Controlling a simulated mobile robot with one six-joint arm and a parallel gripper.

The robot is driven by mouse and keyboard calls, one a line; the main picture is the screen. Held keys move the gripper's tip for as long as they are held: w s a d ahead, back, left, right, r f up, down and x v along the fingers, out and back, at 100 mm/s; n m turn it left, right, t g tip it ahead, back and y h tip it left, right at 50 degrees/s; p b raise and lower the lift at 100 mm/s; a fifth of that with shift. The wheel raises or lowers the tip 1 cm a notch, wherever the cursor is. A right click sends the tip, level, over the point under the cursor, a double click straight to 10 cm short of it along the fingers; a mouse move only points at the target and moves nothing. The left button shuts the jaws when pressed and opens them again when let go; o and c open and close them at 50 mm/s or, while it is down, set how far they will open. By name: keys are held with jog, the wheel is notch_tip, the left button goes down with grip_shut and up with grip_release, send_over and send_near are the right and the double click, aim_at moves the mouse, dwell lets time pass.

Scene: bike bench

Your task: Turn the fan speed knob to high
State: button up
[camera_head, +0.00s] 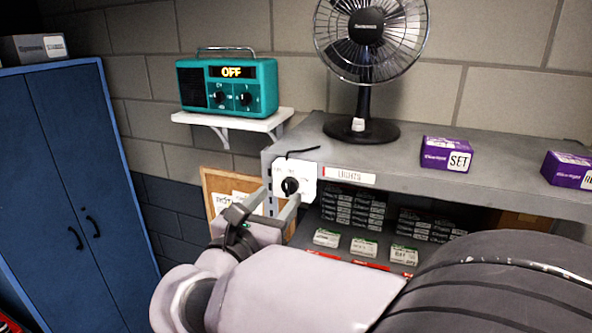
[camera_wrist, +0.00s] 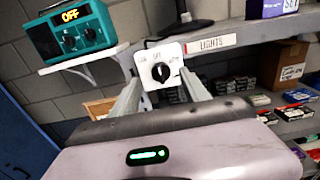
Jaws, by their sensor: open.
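The black knob (camera_head: 290,186) sits on a white plate (camera_head: 309,170) at the left front corner of the grey shelf. The wrist view shows the same knob (camera_wrist: 161,72) in the middle, with small labels above it that are too blurred to read surely. I cannot tell clearly where its pointer sits. A black desk fan (camera_head: 362,120) stands upright on the shelf above; only its stand (camera_wrist: 182,10) shows in the wrist view. My gripper (camera_head: 284,196) is open, its fingers reaching toward the plate on either side of the knob. I cannot tell whether they touch it.
A teal radio (camera_head: 227,100) reading OFF, with two knobs, stands on a white wall shelf (camera_head: 236,124). A LIGHTS label (camera_head: 349,175) is right of the plate. Purple boxes (camera_head: 446,155) sit on the grey shelf (camera_head: 480,182); stocked boxes fill below. A blue cabinet (camera_head: 60,170) stands left.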

aim_at(286, 188)
jog(key=x, duration=0.4)
jog(key=shift+w+d, duration=0.1)
jog(key=shift+w, duration=0.25)
jog(key=shift+s, duration=0.1)
grip_shut()
